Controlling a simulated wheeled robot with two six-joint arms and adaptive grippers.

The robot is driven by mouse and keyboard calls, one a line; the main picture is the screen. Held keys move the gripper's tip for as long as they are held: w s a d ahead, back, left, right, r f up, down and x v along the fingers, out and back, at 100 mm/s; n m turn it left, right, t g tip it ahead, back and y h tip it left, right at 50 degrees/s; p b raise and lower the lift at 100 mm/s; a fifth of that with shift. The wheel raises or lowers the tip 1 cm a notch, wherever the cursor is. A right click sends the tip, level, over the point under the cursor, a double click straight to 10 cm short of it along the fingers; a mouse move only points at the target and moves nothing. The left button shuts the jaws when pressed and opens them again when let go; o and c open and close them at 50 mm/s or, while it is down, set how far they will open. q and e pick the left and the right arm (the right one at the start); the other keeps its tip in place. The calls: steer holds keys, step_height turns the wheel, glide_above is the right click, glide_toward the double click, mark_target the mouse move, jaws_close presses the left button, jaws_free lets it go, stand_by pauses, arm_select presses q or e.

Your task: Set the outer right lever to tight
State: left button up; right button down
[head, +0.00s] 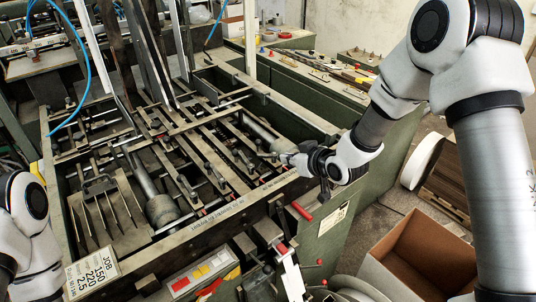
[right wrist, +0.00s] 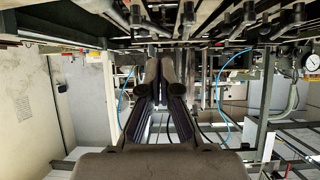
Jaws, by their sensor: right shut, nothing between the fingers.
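The feeder bed (head: 170,243) fills the middle of the head view, with several small dark levers along its rails. The rightmost lever I can make out (head: 275,156) is just left of my right gripper's tips. I cannot tell its setting. My right gripper (head: 287,158) is shut and empty, reaching in over the bed's right edge. I cannot tell whether it touches the lever. In the right wrist view, my right gripper's fingers (right wrist: 160,70) are together, and a row of dark levers (right wrist: 248,14) hangs along the top edge. My left gripper is out of view.
A job sign (head: 92,274) stands at the front left. A red-handled lever (head: 302,211) and a control panel (head: 200,272) are on the near side. An open cardboard box (head: 425,250) sits on the floor at right. Steel uprights (head: 178,45) rise behind the bed.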

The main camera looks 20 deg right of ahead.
mark_target(263, 156)
steer(key=p+x, duration=0.4)
steer(key=x, duration=0.6)
steer(key=shift+w+a, duration=0.1)
steer(key=shift+w, duration=0.1)
steer(key=shift+w+a+f, duration=0.2)
steer(key=shift+w+f, duration=0.1)
steer(key=shift+d, duration=0.1)
